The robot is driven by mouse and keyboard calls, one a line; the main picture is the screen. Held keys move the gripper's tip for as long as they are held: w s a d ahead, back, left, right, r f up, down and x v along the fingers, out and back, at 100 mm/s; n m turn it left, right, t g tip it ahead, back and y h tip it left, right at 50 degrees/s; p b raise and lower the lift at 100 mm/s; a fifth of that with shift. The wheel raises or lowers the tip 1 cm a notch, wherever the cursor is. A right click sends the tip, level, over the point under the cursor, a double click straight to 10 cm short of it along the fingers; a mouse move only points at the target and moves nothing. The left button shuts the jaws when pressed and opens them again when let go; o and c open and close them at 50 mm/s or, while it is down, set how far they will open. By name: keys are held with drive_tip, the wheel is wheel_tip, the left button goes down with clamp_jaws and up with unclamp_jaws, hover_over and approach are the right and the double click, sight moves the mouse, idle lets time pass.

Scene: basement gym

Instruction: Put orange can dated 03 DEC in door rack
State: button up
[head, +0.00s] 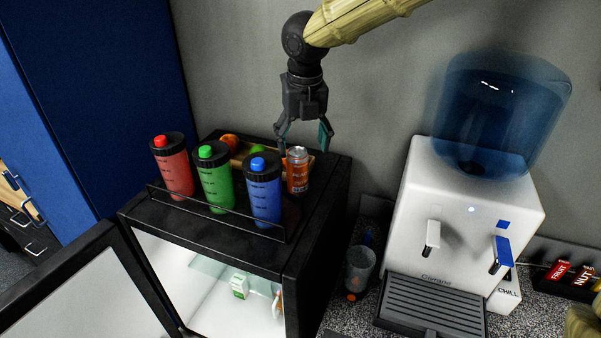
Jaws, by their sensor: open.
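An orange can (298,172) with a silver top stands upright on top of a small black fridge (333,190), near its right side. Its label shows, but any date is too small to read. My gripper (303,142) points down just above the can, with its fingers spread to either side of the top. I cannot tell whether they touch it. The fridge door (85,290) stands open at lower left. Its inner face looks pale and flat, and I see no rack on it. The fridge interior (205,285) is lit, with a small white and green carton (240,286) inside.
Red (172,168), green (215,178) and blue (263,190) bottles stand along the fridge top's front rail (220,222). A wooden tray (240,158) with fruit sits behind.

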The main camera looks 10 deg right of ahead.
sight(299, 150)
drive_tip(key=f, duration=0.1)
drive_tip(key=w+f, duration=0.1)
drive_tip(key=f+p, duration=0.1)
drive_tip(key=f, duration=0.1)
drive_tip(key=shift+w+a+f, duration=0.1)
drive_tip(key=shift+w+a, duration=0.1)
drive_tip(key=shift+w, duration=0.1)
drive_tip(key=shift+f, duration=0.25)
drive_tip(key=shift+s+f, duration=0.15)
drive_tip(key=shift+s, duration=0.2)
drive_tip(key=f+p, duration=0.1)
drive_tip(key=f, duration=0.1)
drive_tip(key=f+p, duration=0.1)
drive_tip(key=shift+w+a+f+p, duration=0.25)
drive_tip(key=shift+w+a+p, duration=0.05)
drive_tip(key=shift+f, duration=0.8)
